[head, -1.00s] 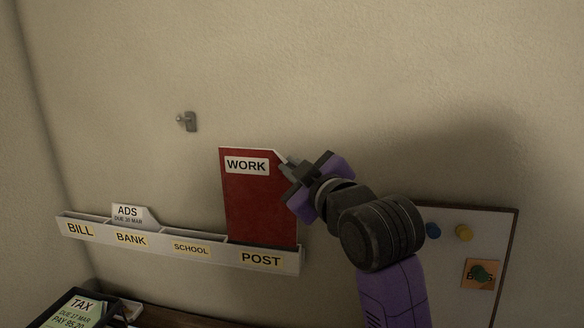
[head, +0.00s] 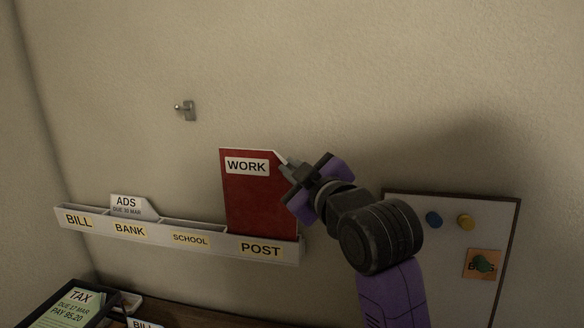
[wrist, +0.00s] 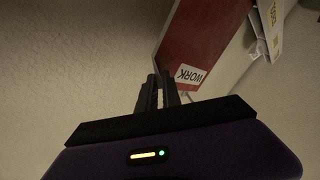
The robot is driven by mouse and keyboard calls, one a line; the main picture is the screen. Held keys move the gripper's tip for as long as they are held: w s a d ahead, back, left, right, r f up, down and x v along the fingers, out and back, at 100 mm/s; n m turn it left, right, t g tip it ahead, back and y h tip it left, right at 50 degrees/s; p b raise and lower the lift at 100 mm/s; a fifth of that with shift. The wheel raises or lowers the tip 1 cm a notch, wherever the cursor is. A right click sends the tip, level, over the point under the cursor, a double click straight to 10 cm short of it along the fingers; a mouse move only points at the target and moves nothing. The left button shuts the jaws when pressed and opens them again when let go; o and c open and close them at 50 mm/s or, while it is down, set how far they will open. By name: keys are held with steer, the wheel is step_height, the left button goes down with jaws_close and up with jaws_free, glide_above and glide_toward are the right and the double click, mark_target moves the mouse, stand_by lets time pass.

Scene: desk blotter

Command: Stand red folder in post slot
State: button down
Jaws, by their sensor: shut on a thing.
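The red folder (head: 258,200), with a white WORK label, stands upright at the post slot (head: 262,249) of the wall rack. Its lower edge is hidden behind the rack's front wall. My gripper (head: 287,169) is shut on the folder's upper right corner. The wrist view shows the red folder (wrist: 197,38) beyond the fingers (wrist: 158,92), with its label near the fingertips. I cannot tell whether the folder's bottom rests on the slot floor.
The wall rack (head: 190,239) also has bill, bank and school slots. An ADS card (head: 126,206) stands behind the bank slot. A wall hook (head: 187,110) is above. A pinboard (head: 450,250) hangs at right, and a tray with a TAX paper (head: 74,308) sits lower left.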

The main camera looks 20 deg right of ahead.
mark_target(285, 181)
steer(key=shift+f+b, duration=1.1)
steer(key=shift+f, duration=0.75)
steer(key=c, duration=1.5)
jaws_free()
steer(key=shift+o, duration=0.2)
steer(key=shift+s, duration=0.1)
steer(key=s+b, duration=0.1)
steer(key=s, duration=0.6)
steer(key=shift+s+r, duration=0.15)
steer(key=shift+s, duration=0.2)
